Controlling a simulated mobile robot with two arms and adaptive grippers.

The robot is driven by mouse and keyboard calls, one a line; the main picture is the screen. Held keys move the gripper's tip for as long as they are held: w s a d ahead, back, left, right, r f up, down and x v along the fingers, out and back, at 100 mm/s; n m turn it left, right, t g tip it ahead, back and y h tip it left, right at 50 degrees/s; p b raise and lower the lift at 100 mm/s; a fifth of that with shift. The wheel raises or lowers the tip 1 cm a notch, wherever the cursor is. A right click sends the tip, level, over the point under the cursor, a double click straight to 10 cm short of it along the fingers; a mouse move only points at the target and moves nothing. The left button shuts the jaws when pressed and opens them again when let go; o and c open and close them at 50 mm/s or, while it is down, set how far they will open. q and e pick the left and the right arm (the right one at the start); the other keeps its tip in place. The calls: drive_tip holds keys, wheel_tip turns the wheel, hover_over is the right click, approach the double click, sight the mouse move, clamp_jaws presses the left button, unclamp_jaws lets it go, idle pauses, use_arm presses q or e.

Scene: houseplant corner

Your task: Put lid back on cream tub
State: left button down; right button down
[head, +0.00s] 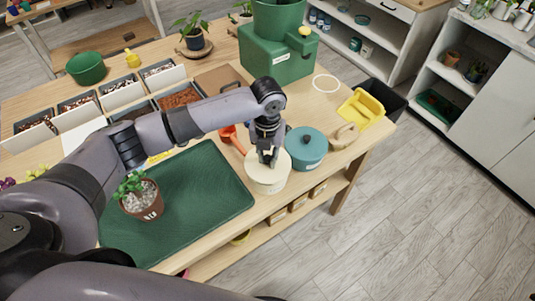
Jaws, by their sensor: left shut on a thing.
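The cream tub (268,186) stands near the front edge of the table, just right of the green mat. Its round cream lid (256,164) is at the tub's top, level as far as I can see. My left gripper (267,160) points down over the middle of the lid and is shut on it, apparently at a knob that the fingers hide. I cannot tell whether the lid sits fully on the rim or slightly above it. My right gripper is not in view.
A teal lidded pot (306,150) stands close against the tub's right side. A red scoop (232,137) lies behind. The green mat (190,200) bears a potted plant (142,203). A wooden object (345,136) and a yellow tray (361,111) are to the right. A white ring (326,83) surrounds bare table.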

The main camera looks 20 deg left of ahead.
use_arm(q)
drive_tip(key=shift+f+p, duration=0.15)
drive_tip(key=shift+p, duration=0.7)
idle(1.8)
drive_tip(key=c, duration=1.4)
unclamp_jaws()
drive_tip(key=shift+o, duration=0.2)
drive_tip(key=o, duration=0.4)
drive_tip(key=shift+o, duration=0.2)
drive_tip(key=shift+r+p, duration=3.5)
drive_tip(key=shift+r, duration=0.05)
